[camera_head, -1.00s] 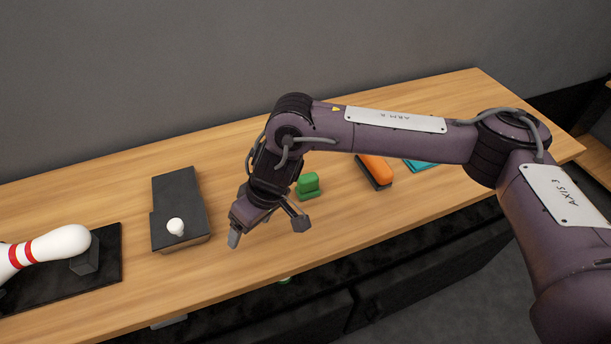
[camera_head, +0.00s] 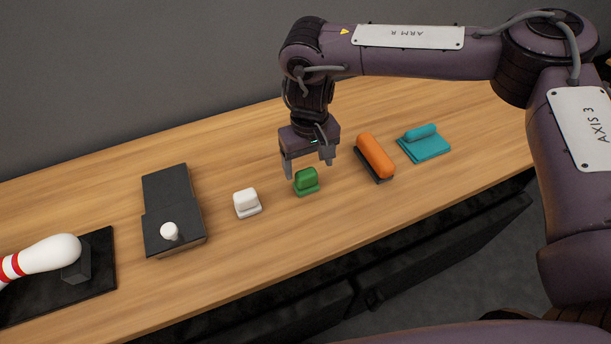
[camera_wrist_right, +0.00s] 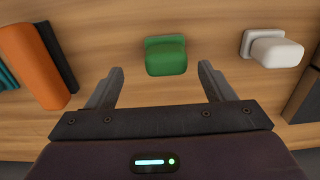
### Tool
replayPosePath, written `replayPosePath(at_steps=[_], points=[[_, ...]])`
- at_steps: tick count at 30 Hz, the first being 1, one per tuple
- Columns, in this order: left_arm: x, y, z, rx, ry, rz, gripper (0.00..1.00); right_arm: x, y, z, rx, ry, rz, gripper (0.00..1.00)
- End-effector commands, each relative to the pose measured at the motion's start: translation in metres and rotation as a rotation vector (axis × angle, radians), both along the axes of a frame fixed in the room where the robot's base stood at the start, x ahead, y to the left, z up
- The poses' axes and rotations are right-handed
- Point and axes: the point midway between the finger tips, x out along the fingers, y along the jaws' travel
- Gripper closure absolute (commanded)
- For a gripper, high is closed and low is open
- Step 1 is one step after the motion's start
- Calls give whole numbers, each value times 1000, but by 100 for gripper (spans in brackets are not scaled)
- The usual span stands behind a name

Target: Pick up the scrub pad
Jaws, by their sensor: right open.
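A small green pad with a block grip on a thin base (camera_head: 307,182) stands on the wooden table; it also shows in the right wrist view (camera_wrist_right: 166,56). My right gripper (camera_head: 309,168) is open and empty, pointing down just above and behind it. In the right wrist view the open fingers (camera_wrist_right: 163,75) are on either side of the green pad's line, with the pad just beyond their tips. I see no contact. A similar white pad (camera_head: 247,203) stands to the left, and a teal pad with a rounded handle (camera_head: 425,145) to the right. My left gripper is not seen.
An orange-handled brush (camera_head: 375,157) lies between the green and teal pads. A dark stepped box with a white knob (camera_head: 172,200) and a bowling pin (camera_head: 45,257) on a black base (camera_head: 100,270) are at the left. The table front (camera_head: 330,230) is clear.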

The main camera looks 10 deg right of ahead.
Motion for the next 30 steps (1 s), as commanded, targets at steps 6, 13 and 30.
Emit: replayPosePath(at_steps=[6, 13, 30], points=[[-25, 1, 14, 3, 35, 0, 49, -4, 7, -28, -2, 1, 3, 25], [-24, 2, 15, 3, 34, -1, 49, -3, 6, -50, -1, -1, 0, 25], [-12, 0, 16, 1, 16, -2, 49, -3, 6, -50, 0, -2, 1, 73]])
